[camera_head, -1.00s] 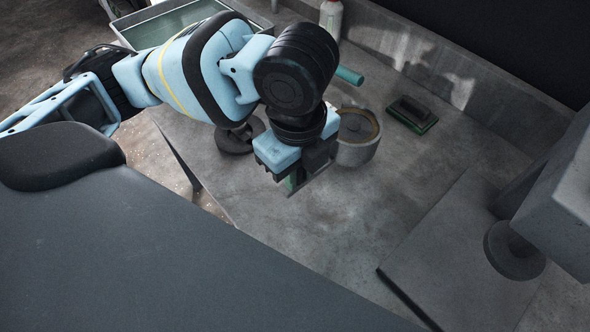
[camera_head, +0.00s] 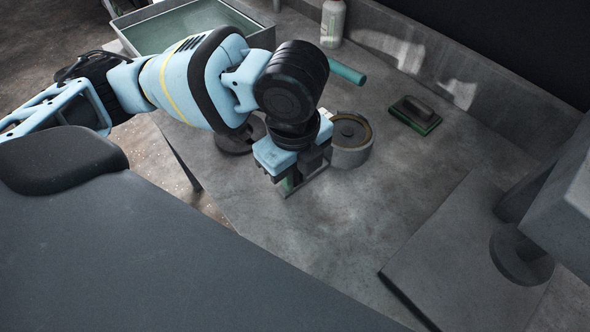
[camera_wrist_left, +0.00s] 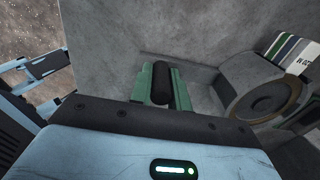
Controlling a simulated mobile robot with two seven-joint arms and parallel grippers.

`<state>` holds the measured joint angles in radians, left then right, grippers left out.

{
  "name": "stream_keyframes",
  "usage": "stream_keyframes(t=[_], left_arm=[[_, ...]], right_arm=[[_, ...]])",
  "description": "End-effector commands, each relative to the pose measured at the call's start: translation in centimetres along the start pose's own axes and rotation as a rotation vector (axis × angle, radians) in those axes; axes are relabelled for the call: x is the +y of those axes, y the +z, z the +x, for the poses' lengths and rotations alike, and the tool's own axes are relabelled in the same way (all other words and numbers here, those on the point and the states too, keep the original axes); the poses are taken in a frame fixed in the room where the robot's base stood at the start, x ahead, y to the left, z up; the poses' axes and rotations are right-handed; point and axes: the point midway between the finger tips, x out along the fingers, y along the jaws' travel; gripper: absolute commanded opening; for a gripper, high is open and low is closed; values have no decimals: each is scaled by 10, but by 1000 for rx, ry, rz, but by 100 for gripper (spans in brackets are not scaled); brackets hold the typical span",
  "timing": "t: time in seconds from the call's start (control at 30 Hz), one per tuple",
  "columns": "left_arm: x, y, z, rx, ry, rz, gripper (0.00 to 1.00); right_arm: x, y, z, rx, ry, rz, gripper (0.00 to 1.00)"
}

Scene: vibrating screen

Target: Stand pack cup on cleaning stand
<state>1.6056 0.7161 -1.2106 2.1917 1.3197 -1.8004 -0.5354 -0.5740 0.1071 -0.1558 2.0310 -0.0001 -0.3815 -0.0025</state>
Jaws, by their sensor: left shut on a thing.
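My left gripper (camera_head: 290,183) points down low over the grey bench top, just left of a round grey drum-shaped vessel. In the left wrist view its green fingers (camera_wrist_left: 162,88) are shut on a dark rounded handle (camera_wrist_left: 161,84). A pale, thin-edged grey piece (camera_head: 314,184) shows below the fingers; whether it joins the handle is unclear. The round vessel (camera_head: 350,155), with a tan inner rim and dark centre, stands upright and also shows in the left wrist view (camera_wrist_left: 238,82). I cannot tell for sure which object is the pack cup or the cleaning stand. My right gripper is not visible.
A dark round base (camera_head: 236,143) stands behind my left wrist. A green-based brush (camera_head: 414,116), a teal cylinder (camera_head: 347,73) and a white bottle (camera_head: 332,24) lie or stand farther back. A water-filled tray (camera_head: 128,41) is upper left. Clear bench lies in front; a raised slab (camera_head: 450,250) is right.

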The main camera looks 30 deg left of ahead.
Motion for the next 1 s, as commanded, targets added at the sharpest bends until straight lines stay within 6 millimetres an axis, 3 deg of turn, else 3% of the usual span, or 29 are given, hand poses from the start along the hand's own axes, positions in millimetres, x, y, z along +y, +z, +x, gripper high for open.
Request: stream_keyframes(t=[0.23, 0.27, 0.4, 0.77, 1.0], left_arm=[[-1, 0, 1, 1, -4, -1, 0], [0, 0, 2, 0, 1, 0, 20], [0, 0, 2, 0, 0, 0, 39], [0, 0, -1, 0, -2, 0, 40], [-1, 0, -37, 0, -7, 0, 40]], right_arm=[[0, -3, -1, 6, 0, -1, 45], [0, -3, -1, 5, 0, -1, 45], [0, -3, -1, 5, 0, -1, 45], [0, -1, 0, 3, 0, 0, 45], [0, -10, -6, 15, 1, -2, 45]])
